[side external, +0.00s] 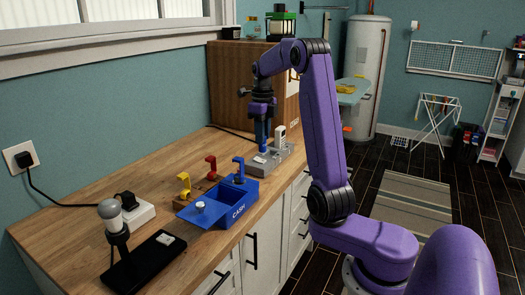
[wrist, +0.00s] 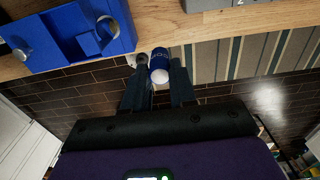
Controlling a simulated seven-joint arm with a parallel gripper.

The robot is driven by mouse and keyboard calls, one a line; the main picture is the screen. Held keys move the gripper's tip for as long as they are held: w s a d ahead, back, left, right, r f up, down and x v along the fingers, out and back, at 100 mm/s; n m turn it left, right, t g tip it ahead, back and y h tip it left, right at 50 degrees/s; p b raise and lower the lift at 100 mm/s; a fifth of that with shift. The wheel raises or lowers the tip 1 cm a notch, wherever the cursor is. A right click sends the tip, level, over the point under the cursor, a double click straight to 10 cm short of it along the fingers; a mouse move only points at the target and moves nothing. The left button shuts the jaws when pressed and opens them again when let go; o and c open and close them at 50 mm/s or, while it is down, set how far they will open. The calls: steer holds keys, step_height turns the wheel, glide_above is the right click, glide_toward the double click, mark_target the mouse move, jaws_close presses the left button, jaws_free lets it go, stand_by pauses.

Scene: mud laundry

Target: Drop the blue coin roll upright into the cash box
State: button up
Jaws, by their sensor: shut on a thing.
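My gripper (side external: 262,140) points down over the near side of a grey tray (side external: 284,157) at the counter's far right. It is shut on the blue coin roll (wrist: 158,58), which shows between the two fingers in the wrist view with its white end toward the camera. The blue cash box (side external: 222,212), marked CASH, sits on the counter to the left of the gripper. It also shows at upper left in the wrist view (wrist: 62,52). A round silver-white piece (side external: 200,207) is at its left side.
Yellow (side external: 184,184), red (side external: 211,167) and blue (side external: 238,169) hook-shaped pieces stand at and behind the box. A white upright piece (side external: 280,134) stands at the tray. A black stand (side external: 140,262) and a white socket block (side external: 134,214) are at the left.

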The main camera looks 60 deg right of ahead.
steer(key=r, duration=0.4)
steer(key=shift+w+a+r, duration=0.15)
steer(key=shift+a+r, duration=0.1)
steer(key=shift+a, duration=0.1)
steer(key=w+a+n, duration=0.3)
steer(key=a+n, duration=0.3)
steer(key=a, duration=1.1)
step_height(320, 180, down, 10)
steer(key=shift+a, duration=0.2)
steer(key=shift+w+f, duration=0.1)
steer(key=shift+f, duration=4)
stand_by(0.4)
steer(key=o, duration=1)
